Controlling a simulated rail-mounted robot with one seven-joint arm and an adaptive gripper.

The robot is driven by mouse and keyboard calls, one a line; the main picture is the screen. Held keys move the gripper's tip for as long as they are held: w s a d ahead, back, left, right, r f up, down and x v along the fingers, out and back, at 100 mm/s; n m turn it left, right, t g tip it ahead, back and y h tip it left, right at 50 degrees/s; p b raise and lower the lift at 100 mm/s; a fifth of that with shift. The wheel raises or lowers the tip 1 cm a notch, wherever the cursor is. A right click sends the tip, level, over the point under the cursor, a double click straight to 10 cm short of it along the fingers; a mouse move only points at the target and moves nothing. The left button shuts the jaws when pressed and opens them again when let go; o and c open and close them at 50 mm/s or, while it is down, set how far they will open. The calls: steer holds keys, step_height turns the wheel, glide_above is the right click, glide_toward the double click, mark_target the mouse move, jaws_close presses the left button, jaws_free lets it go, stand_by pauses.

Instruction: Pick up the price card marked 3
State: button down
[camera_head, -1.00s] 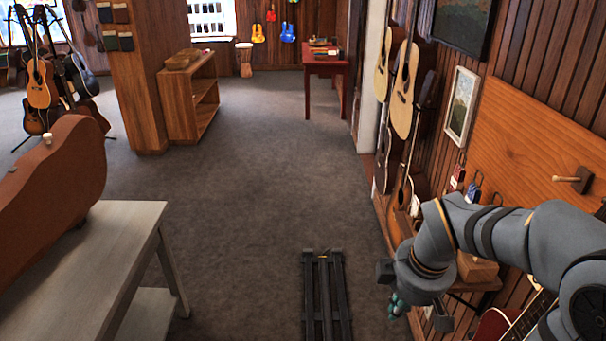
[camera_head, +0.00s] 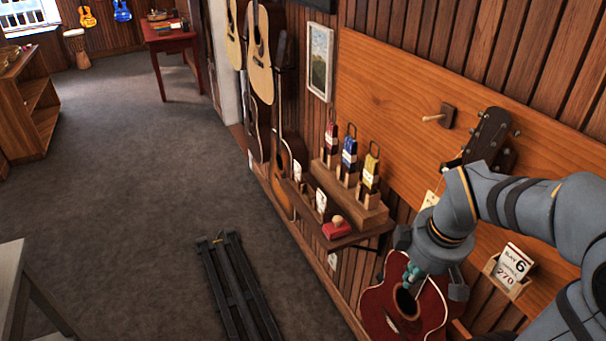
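No card that I can read as 3 shows. Small white cards stand on the wall shelf, one at its left part (camera_head: 297,170) and one nearer the front (camera_head: 321,201); their print is too small to read. A larger white card (camera_head: 514,264) in a wooden holder on the wall reads "BAY 6" and "270". My gripper (camera_head: 430,272) points down in front of the red guitar (camera_head: 388,301), to the right of the shelf and apart from the small cards. Its fingertips are too unclear to show whether it is open.
The wooden wall shelf (camera_head: 345,240) carries a block with red, blue and yellow items and a red object (camera_head: 336,229). Guitars (camera_head: 262,60) hang beyond it. A pale table (camera_head: 12,262) stands at left.

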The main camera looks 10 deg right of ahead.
steer(key=c, duration=2.2)
jaws_free()
steer(key=o, duration=0.5)
